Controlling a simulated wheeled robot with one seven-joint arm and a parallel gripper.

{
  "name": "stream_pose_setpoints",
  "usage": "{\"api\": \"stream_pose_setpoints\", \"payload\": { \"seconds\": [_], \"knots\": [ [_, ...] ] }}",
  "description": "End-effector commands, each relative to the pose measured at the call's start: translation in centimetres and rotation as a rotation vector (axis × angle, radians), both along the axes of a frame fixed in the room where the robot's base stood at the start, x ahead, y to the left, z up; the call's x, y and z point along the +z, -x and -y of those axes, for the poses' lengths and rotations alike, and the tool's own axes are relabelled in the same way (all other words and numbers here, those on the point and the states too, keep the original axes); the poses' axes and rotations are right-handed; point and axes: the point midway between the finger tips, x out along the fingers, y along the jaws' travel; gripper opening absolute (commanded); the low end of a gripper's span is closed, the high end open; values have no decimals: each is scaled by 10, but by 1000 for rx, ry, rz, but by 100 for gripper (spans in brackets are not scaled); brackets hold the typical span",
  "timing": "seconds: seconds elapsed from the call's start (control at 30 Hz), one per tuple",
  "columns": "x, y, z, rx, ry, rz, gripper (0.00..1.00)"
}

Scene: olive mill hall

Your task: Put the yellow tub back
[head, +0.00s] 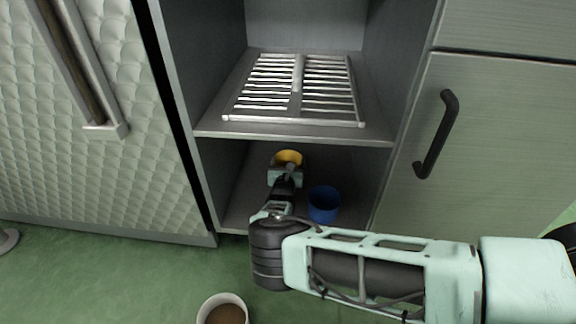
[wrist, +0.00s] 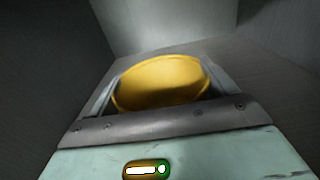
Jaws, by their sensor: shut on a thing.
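The yellow tub (head: 289,157) is inside the lower compartment of the open cabinet, towards its back. My gripper (head: 287,168) reaches into that compartment from the front and is shut on the tub. In the wrist view the yellow tub (wrist: 162,82) sits between the two fingers of my gripper (wrist: 160,88). Its lower part is hidden by the gripper body, so I cannot tell whether it touches the compartment floor.
A blue tub (head: 324,204) stands right of my arm, near the compartment's front. A shelf (head: 290,131) with a white rack (head: 294,122) lies above. A white container with brown contents (head: 223,311) is on the green floor in front.

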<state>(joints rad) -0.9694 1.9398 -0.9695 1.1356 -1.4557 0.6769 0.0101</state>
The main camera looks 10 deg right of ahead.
Motion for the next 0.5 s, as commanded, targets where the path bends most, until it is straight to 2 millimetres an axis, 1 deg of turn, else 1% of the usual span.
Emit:
{"api": "stream_pose_setpoints", "payload": {
  "seconds": [0.17,0.3,0.33,0.37,0.4,0.5],
  "knots": [
    [2,0,0,0,0,1,54],
    [-2,0,0,0,0,0,54],
    [-2,0,0,0,0,0,90],
    [-1,0,0,0,0,0,98],
    [-1,0,0,0,0,0,100],
    [-1,0,0,0,0,0,100]
  ]
}}
